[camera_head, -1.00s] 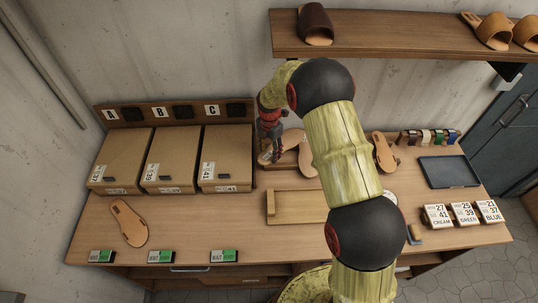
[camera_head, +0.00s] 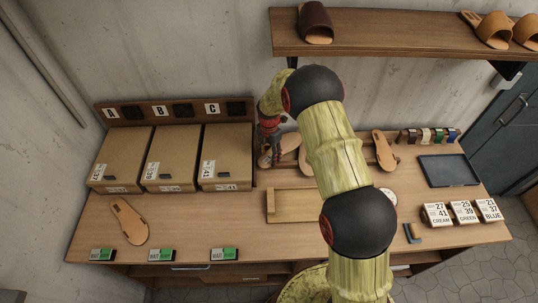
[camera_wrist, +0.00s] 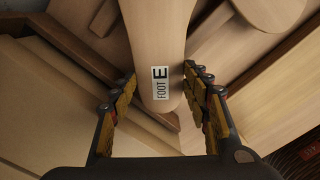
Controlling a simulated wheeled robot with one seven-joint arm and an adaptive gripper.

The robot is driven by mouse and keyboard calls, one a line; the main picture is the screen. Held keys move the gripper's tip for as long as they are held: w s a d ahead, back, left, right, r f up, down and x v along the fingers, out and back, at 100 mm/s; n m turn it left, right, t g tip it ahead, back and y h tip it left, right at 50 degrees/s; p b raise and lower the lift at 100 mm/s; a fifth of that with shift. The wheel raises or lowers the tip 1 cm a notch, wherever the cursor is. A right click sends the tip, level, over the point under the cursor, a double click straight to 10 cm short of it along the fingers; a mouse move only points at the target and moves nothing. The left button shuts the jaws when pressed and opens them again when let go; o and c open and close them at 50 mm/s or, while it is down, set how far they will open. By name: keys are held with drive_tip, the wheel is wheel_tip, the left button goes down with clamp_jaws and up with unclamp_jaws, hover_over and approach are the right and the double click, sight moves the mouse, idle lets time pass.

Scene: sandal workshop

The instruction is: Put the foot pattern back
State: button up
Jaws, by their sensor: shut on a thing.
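My gripper (camera_wrist: 165,105) is shut on a pale wooden foot pattern (camera_wrist: 158,35) with a white label reading "FOOT E". The label (camera_wrist: 161,83) sits between the two fingers. In the head view my gripper (camera_head: 268,150) is at the back of the bench, just right of box C, with the foot pattern (camera_head: 287,141) at it, partly hidden by my arm. Below it is a wooden rack (camera_head: 265,179) with pegs, which also shows in the wrist view (camera_wrist: 70,45). I cannot tell whether the pattern touches the rack.
Another rounded wooden piece (camera_wrist: 272,12) stands close by in the wrist view. Box C (camera_head: 228,150) is immediately left of my gripper. A wooden tray (camera_head: 295,206) lies in front. A sole (camera_head: 129,222) lies front left. A shelf (camera_head: 400,40) overhangs the back.

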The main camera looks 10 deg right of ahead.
drive_tip(key=shift+f, duration=0.25)
drive_tip(key=o, duration=1.2)
drive_tip(key=shift+r, duration=0.1)
drive_tip(key=shift+r, duration=4.3)
